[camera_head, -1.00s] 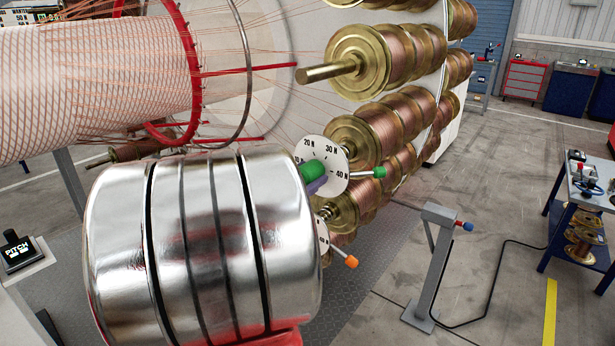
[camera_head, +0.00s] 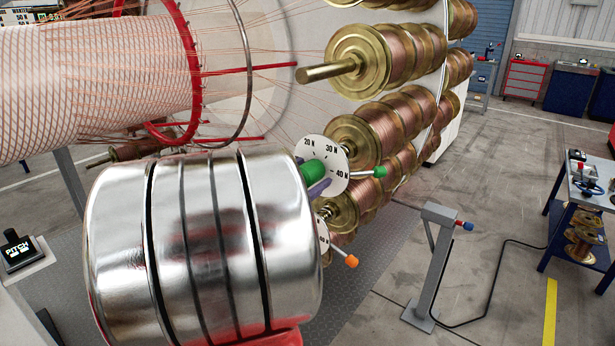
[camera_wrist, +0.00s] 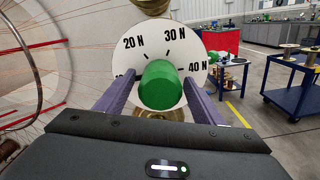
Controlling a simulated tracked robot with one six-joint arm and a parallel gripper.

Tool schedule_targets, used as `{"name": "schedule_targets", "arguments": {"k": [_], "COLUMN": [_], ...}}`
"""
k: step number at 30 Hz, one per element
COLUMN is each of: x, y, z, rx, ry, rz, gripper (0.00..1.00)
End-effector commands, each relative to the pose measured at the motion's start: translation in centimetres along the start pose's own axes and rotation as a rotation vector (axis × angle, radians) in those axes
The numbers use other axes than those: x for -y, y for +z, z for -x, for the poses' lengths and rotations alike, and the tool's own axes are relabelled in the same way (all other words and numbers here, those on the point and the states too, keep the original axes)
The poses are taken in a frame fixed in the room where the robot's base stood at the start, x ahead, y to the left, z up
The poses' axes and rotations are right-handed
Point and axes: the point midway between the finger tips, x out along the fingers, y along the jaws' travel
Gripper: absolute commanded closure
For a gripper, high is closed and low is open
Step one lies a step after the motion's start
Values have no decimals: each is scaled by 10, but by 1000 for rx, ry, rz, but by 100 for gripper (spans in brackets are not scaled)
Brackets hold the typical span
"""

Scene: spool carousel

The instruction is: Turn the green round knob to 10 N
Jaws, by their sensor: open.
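The green round knob (camera_wrist: 160,86) sits at the centre of a white dial (camera_wrist: 200,55). The dial reads 20 N, 30 N and 40 N; a further label at its lower left is mostly hidden by a finger. No pointer mark on the knob can be made out. My gripper (camera_wrist: 160,90) is open, with one purple finger on each side of the knob; whether they touch it I cannot tell. In the head view the green knob (camera_head: 313,172) shows in front of its dial (camera_head: 330,150), partly hidden by my silver wrist.
A green-tipped lever (camera_head: 379,171) sticks out right of the dial. An orange-tipped lever (camera_head: 351,261) is below. Brass spools (camera_head: 362,57) crowd behind. A grey post (camera_head: 433,260) with a cable stands on the floor at right, with a blue cart (camera_head: 590,215) beyond.

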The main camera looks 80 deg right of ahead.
Motion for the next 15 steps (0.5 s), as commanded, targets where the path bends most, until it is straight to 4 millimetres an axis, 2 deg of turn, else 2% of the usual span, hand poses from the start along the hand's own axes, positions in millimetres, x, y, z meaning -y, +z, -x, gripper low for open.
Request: {"name": "schedule_targets", "arguments": {"k": [8, 15], "x": [-1, -1], "y": [0, 0], "z": [10, 39], "rx": [0, -1], "ry": [2, 4], "rz": [0, 0], "gripper": [38, 38]}}
